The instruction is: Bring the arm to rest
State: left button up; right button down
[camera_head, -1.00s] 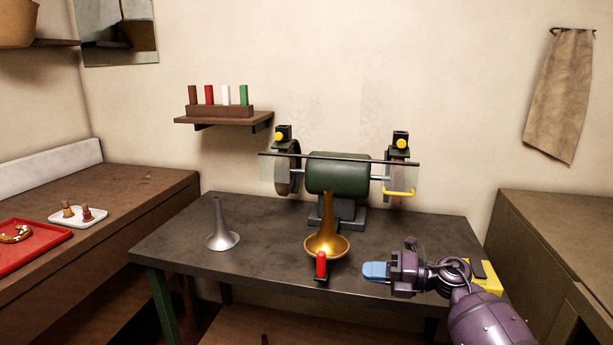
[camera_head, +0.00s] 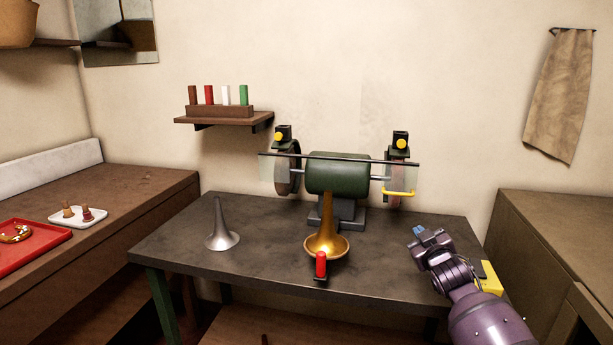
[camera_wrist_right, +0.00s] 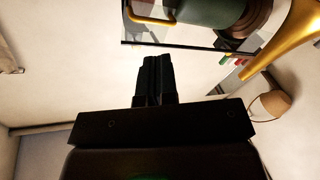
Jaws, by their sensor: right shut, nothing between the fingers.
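My right gripper (camera_head: 418,231) is above the right part of the dark bench, its blue fingertips pointing up and away. In the right wrist view its dark fingers (camera_wrist_right: 153,78) are together with nothing between them. The gripper is apart from the brass horn bell (camera_head: 327,238), which stands on the bench to its left. My left gripper is not in view.
A green bench grinder (camera_head: 337,174) stands at the back of the bench (camera_head: 270,262). A red-handled item (camera_head: 320,265) is at the front edge, before the brass bell. A silver bell (camera_head: 221,236) stands at left. A yellow object (camera_head: 490,278) is by my right arm.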

jog(key=s+f+m+g, duration=0.3)
jog(key=s+f+g, duration=0.1)
jog(key=s+f, duration=1.7)
jog(key=s+f+m+g, duration=0.1)
jog(key=s+f, duration=0.2)
jog(key=s, duration=0.9)
jog(key=s+a+f+m+g+h, duration=0.1)
jog(key=s+f, duration=0.3)
jog(key=s, duration=0.9)
jog(key=shift+a+g, duration=0.15)
jog(key=shift+g, duration=0.25)
